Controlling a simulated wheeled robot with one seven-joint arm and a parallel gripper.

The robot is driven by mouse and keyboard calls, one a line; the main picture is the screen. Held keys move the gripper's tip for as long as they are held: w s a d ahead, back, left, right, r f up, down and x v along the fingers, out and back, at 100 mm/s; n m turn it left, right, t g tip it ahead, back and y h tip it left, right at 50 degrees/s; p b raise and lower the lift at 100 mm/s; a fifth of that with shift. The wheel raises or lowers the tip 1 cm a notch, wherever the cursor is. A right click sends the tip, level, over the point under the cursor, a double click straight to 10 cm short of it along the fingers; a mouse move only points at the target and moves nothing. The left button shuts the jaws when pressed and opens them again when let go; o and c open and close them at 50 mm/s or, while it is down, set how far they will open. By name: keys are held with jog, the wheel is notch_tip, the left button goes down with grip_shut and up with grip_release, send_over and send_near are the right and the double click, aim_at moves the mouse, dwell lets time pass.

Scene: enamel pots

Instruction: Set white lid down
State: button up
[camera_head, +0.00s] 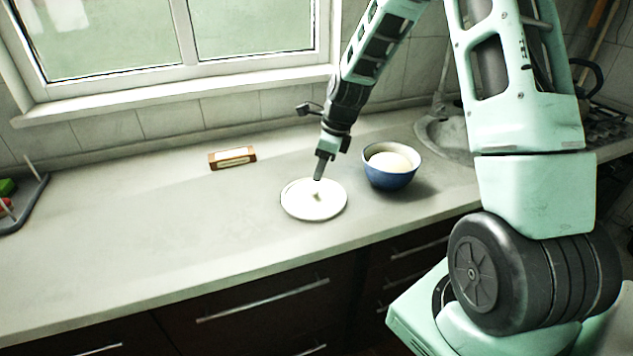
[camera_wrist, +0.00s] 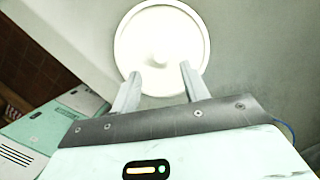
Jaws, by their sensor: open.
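The white lid (camera_head: 305,207) is a round disc that lies flat on the grey counter, left of the blue pot. It also shows in the wrist view (camera_wrist: 162,30), with its pale round middle between and beyond my fingertips. My gripper (camera_head: 318,178) points down over the middle of the lid. In the wrist view my two fingers (camera_wrist: 160,78) are spread apart, with nothing held between them. I cannot tell whether the fingertips touch the lid's knob.
A blue pot (camera_head: 388,179) with a pale round thing inside stands close to the right of the lid. A small brown box (camera_head: 232,158) lies behind and left. A dark tray (camera_head: 28,200) is at the far left. The counter (camera_head: 150,240) left of the lid is clear. A sink (camera_head: 445,138) is behind right.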

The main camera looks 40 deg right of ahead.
jog(key=a+v, duration=0.1)
jog(key=v, duration=0.4)
jog(key=s+a+r+n+g, duration=0.1)
jog(key=s+a+n, duration=0.2)
jog(key=a+n, duration=0.35)
jog(key=s+a+r+n, duration=0.2)
jog(key=s+a+n, duration=0.25)
jog(key=a, duration=0.25)
jog(key=s+a+r+n+g, duration=0.1)
jog(key=s+a+n, duration=0.2)
jog(key=a+n, duration=0.35)
jog(key=s+a+n, duration=0.3)
jog(key=s+n, duration=0.5)
jog(key=n, duration=0.1)
jog(key=s+a+n+h, duration=0.1)
jog(key=s+a+n, duration=0.3)
jog(key=s+n, duration=0.5)
jog(key=shift+s+a+r, duration=0.3)
jog(key=shift+r, duration=0.1)
